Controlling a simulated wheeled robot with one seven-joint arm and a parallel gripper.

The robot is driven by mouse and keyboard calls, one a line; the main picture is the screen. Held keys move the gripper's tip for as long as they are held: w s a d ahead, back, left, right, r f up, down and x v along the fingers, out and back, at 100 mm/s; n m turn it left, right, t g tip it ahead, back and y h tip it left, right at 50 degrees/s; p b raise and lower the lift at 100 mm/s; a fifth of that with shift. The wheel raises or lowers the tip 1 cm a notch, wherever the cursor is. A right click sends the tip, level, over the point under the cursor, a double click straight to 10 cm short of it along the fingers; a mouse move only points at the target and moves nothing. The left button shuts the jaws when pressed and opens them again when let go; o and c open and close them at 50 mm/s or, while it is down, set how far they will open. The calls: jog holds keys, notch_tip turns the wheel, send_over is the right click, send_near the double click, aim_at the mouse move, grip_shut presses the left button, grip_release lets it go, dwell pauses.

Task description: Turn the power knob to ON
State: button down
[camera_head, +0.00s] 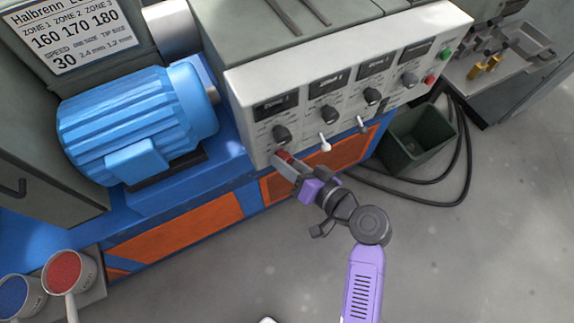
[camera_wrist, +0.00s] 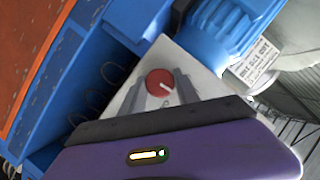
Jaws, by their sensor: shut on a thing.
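The red power knob (camera_head: 285,155) sits at the lower left of the white control panel (camera_head: 250,88). In the wrist view the red knob (camera_wrist: 158,79) is round, with a white pointer line slanting down and right. My gripper (camera_head: 283,159) reaches up to the panel from the lower right. Its grey fingers (camera_wrist: 162,88) lie on either side of the knob and are shut on it. The fingers partly hide the knob in the head view. I cannot read any ON or OFF marking around it.
Black zone knobs (camera_head: 281,134), toggle switches (camera_head: 325,144) and a green button (camera_head: 444,55) are on the same panel. A blue motor (camera_head: 135,120) stands at left. A dark green bin (camera_head: 420,135) and black cables (camera_head: 430,204) lie right. Grey floor is open in front.

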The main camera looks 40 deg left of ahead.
jog(key=shift+w+f+m+g+y+b, duration=0.1)
jog(key=shift+m+g+y+b, duration=0.25)
jog(key=shift+m+y+b, duration=0.7)
jog(key=shift+s+f+m+g+y+b, duration=0.25)
jog(key=shift+m+b, duration=0.35)
jog(key=shift+m, duration=1)
jog(key=shift+w+r+m+g+y+b, duration=0.2)
jog(key=shift+m+g+y+b, duration=0.25)
jog(key=shift+m+b, duration=0.65)
jog(key=shift+m+p, duration=0.3)
jog(key=shift+m, duration=0.05)
jog(key=c, duration=0.9)
grip_release()
jog(key=shift+d, duration=0.1)
jog(key=d, duration=0.7)
jog(key=shift+d, duration=0.35)
